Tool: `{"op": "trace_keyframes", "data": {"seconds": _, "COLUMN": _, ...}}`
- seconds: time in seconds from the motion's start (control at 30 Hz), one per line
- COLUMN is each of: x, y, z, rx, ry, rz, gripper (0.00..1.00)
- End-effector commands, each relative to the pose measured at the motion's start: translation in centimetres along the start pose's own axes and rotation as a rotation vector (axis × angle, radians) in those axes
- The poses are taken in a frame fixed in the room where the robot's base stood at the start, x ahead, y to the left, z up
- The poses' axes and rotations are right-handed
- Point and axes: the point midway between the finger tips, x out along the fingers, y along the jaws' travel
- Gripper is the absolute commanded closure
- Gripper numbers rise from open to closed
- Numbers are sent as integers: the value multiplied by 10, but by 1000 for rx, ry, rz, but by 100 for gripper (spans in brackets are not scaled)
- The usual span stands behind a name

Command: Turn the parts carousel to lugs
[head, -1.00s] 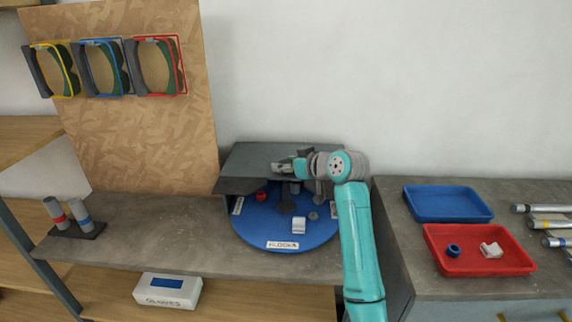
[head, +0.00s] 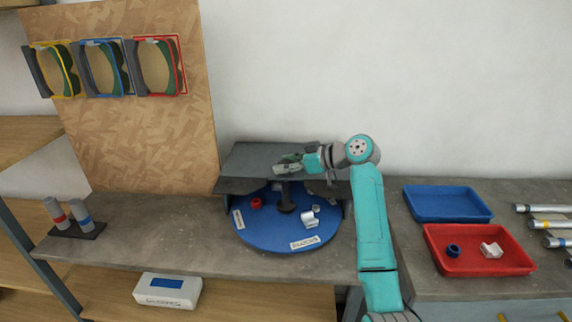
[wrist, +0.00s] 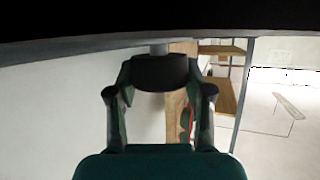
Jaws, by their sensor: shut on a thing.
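The parts carousel is a round blue disc (head: 268,236) on the bench, partly under a grey shelf. Its rim carries white labels; a front label (head: 304,242) and a left label (head: 239,219) show, but I cannot read them surely. On the disc are a red ring (head: 256,202), a white part (head: 309,219) and a dark upright post (head: 287,197). My gripper (head: 287,167) is over the post at the shelf's front. In the wrist view its fingers (wrist: 160,78) close on a dark knob (wrist: 160,70) with a grey stem. The contact is partly hidden in the head view.
The grey shelf (head: 255,162) overhangs the back of the disc. At right are a blue tray (head: 447,218) and a red tray (head: 470,265) with small parts. Two capped cylinders (head: 70,220) stand in a holder at left. The bench between is clear.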

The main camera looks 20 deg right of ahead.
Motion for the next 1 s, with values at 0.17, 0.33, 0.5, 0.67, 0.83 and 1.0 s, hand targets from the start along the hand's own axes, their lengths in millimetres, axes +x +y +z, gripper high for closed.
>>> {"op": "trace_keyframes", "data": {"seconds": 0.17, "x": 1, "y": 0, "z": 1, "rx": 2, "ry": -2, "rz": 0, "gripper": 39}}
{"op": "trace_keyframes", "data": {"seconds": 0.33, "x": 1, "y": 0, "z": 1, "rx": 2, "ry": -1, "rz": 1, "gripper": 23}}
{"op": "trace_keyframes", "data": {"seconds": 0.5, "x": 0, "y": 0, "z": 0, "rx": 1, "ry": -1, "rz": 1, "gripper": 23}}
{"op": "trace_keyframes", "data": {"seconds": 0.67, "x": -7, "y": 0, "z": 0, "rx": 1, "ry": 0, "rz": 3, "gripper": 23}}
{"op": "trace_keyframes", "data": {"seconds": 0.83, "x": -34, "y": 1, "z": 0, "rx": 1, "ry": 0, "rz": 6, "gripper": 23}}
{"op": "trace_keyframes", "data": {"seconds": 1.0, "x": -69, "y": 1, "z": 1, "rx": 0, "ry": -1, "rz": 5, "gripper": 23}}
